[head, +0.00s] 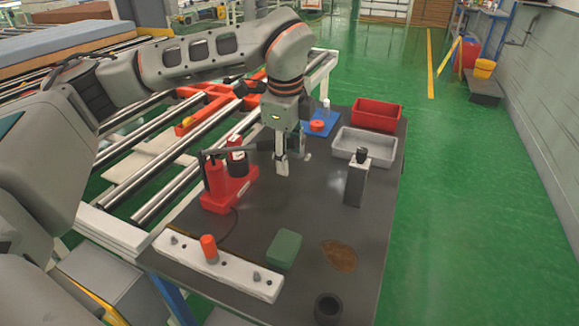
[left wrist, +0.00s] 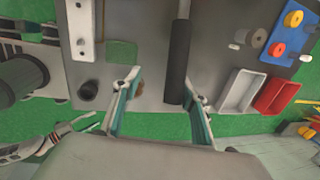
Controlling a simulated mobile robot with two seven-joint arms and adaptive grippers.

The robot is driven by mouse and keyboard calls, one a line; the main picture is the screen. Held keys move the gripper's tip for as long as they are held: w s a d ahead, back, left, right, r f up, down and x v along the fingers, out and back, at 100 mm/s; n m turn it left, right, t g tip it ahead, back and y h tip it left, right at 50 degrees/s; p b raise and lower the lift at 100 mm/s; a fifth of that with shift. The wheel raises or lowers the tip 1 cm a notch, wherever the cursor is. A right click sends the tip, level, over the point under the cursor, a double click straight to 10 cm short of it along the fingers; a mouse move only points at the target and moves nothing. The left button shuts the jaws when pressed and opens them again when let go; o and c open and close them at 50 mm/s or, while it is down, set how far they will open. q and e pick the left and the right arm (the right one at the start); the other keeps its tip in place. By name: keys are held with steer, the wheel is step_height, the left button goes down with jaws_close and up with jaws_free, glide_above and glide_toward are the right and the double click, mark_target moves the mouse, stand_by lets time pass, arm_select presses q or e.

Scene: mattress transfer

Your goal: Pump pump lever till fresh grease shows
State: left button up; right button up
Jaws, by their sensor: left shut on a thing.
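The red grease pump (head: 228,190) stands on the left part of the dark bench, with a red cylinder and a dark canister on it. Its dark pump lever (head: 256,147) reaches right to my left gripper (head: 282,165). In the left wrist view the lever's black grip (left wrist: 176,65) lies between the fingers of my left gripper (left wrist: 160,92), close to the right finger. A long pale block (head: 225,268) with an orange cap and small fittings lies at the near edge. A possible part of my right gripper (left wrist: 90,122) shows at lower left there; its jaws are unclear.
A green block (head: 284,249), brown patch (head: 338,255) and black cup (head: 328,308) occupy the near bench. A grey upright block (head: 356,185), white bin (head: 340,150), red bin (head: 376,116) and blue tray (head: 318,131) are farther back. Roller conveyors (head: 160,165) border the left.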

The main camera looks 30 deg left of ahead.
arm_select(q)
steer(key=shift+s+d+r, duration=0.1)
steer(key=shift+s+r, duration=0.25)
steer(key=shift+r, duration=0.35)
steer(key=shift+r, duration=0.2)
steer(key=s+a+r+p, duration=0.2)
steer(key=a+r+p, duration=0.1)
steer(key=r, duration=0.5)
steer(key=shift+a+p, duration=0.15)
steer(key=shift+p, duration=0.75)
steer(key=shift+f, duration=0.1)
